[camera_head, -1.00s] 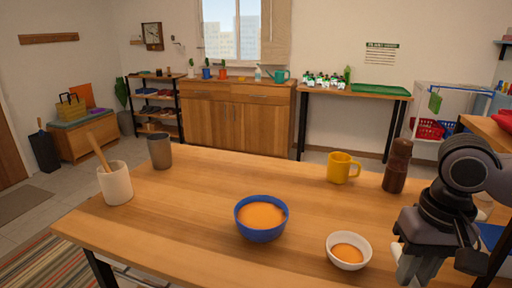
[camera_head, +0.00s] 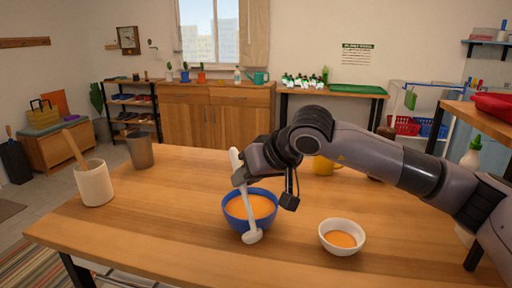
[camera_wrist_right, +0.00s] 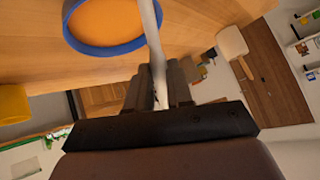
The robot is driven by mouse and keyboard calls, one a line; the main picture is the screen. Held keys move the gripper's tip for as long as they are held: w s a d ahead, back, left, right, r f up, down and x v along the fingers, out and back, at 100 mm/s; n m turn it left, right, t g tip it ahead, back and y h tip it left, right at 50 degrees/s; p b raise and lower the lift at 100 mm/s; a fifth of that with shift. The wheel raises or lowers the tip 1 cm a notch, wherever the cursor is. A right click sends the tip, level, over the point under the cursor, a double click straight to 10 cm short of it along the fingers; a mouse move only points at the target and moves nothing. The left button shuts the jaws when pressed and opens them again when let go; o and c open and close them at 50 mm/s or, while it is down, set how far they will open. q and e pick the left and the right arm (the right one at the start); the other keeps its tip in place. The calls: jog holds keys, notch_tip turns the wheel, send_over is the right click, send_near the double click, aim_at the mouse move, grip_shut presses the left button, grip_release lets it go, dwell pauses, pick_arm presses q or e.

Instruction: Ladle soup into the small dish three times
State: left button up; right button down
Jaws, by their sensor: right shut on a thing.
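A blue bowl (camera_head: 268,224) of orange soup (camera_head: 262,206) stands on the wooden table. A small white dish (camera_head: 343,252) with some orange soup in it is to its right. My right gripper (camera_head: 240,178) is shut on the pale ladle (camera_head: 245,208), just above the bowl's far left side. The ladle hangs steeply, its head overlapping the bowl's near rim; I cannot tell whether it touches or what it holds. The right wrist view shows the ladle handle (camera_wrist_right: 152,35) between the fingers (camera_wrist_right: 160,88) and the blue bowl (camera_wrist_right: 105,52) beside it. My left gripper is out of view.
A white crock (camera_head: 94,187) with a wooden handle and a grey cup (camera_head: 140,150) stand at the left. A yellow mug (camera_head: 322,167) is partly hidden behind my right arm. The table's front left is clear.

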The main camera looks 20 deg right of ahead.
jog(key=w+d+r+t+y+b, duration=0.2)
jog(key=w+d+r+t, duration=0.3)
jog(key=d+r+t, duration=0.1)
jog(key=shift+w+b, duration=0.35)
jog(key=shift+w, duration=0.05)
jog(key=shift+d, duration=0.1)
